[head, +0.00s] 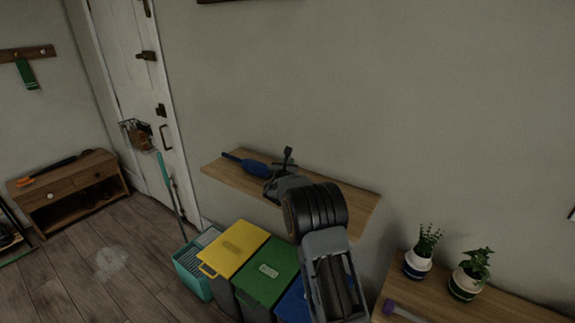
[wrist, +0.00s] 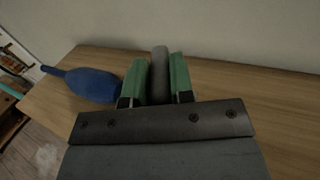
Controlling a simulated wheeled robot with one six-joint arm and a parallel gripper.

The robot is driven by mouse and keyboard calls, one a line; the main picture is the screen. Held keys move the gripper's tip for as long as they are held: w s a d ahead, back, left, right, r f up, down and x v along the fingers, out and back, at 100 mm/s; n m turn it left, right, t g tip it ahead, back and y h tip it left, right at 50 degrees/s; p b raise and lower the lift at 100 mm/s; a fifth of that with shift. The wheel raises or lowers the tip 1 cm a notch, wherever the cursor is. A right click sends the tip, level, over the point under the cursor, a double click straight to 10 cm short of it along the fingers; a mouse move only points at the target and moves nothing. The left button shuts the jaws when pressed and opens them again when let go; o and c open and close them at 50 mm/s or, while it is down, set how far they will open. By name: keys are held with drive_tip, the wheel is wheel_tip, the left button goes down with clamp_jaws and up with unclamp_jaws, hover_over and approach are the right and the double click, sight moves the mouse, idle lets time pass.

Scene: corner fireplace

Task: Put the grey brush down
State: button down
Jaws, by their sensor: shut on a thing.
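The grey brush (wrist: 160,72) shows in the wrist view as a rounded grey piece between the two green finger pads. My gripper (wrist: 160,84) is shut on it. In the head view, my gripper (head: 283,166) is over the wooden wall shelf (head: 335,190), and a dark upright piece of the brush (head: 288,153) stands up from the fingers. The shelf's bare wood (wrist: 255,85) shows beyond the fingers in the wrist view. The brush's lower part is hidden, so I cannot tell whether it touches the shelf.
A blue bottle-shaped thing (head: 250,166) lies on the shelf just left of my gripper, also in the wrist view (wrist: 88,84). The shelf's right part looks clear. Yellow (head: 235,247) and green (head: 270,275) bins stand below. Two potted plants (head: 418,262) stand on a lower surface at right.

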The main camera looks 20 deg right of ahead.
drive_tip(key=shift+f+b, duration=0.3)
drive_tip(key=shift+f, duration=0.05)
drive_tip(key=c, duration=1)
unclamp_jaws()
drive_tip(key=shift+r, duration=0.1)
